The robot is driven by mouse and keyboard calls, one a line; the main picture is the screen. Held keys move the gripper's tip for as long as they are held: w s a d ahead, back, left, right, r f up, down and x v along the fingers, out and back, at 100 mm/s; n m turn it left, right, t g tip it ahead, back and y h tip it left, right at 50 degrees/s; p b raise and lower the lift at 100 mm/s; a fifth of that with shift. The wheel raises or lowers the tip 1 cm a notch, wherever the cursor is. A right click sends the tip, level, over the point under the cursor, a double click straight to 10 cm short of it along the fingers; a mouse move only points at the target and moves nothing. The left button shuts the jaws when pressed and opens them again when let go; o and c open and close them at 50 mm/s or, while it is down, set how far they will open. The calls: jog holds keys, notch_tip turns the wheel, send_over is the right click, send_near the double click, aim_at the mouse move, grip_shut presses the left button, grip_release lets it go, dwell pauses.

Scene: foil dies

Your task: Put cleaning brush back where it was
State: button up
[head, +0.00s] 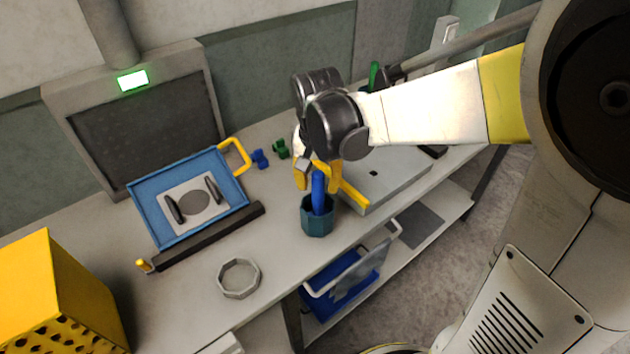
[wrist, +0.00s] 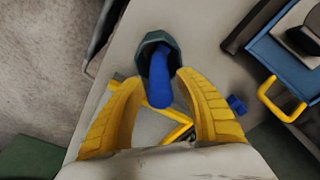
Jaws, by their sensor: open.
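The cleaning brush (head: 318,190) shows as a blue handle standing up out of a dark teal octagonal cup (head: 317,219) on the bench. Its lower end is hidden inside the cup. My gripper (head: 318,177) has yellow fingers and is open above the cup, with the blue handle between the fingers. In the wrist view the handle (wrist: 160,85) leans out of the cup (wrist: 152,45) towards my gripper (wrist: 160,85). There is a gap between the handle and each finger.
A blue tray (head: 157,203) with a yellow handle lies left, beside a dark bar (head: 208,237). A grey ring (head: 238,293) lies in front. A yellow box (head: 65,293) stands at the left. A pale flat plate (head: 400,175) lies right behind the cup.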

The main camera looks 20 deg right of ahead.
jog(key=r+p, duration=0.1)
jog(key=r, duration=0.2)
jog(key=r+p, duration=0.1)
jog(key=r, duration=0.2)
jog(key=s+r, duration=0.1)
jog(key=r, duration=0.2)
jog(key=shift+s+a+r+p, duration=0.1)
jog(key=shift+a+p, duration=0.15)
jog(key=shift+p, duration=0.15)
jog(key=s+r+n+t, duration=0.1)
jog(key=s+n+t, duration=0.4)
jog(key=s, duration=0.6)
jog(key=shift+s+d+r+t+y, duration=0.2)
jog(key=shift+s+r+t+y, duration=0.1)
jog(key=shift+r+t, duration=0.15)
jog(key=shift+f, duration=0.1)
jog(key=shift+f+b, duration=0.65)
jog(key=shift+b, duration=0.05)
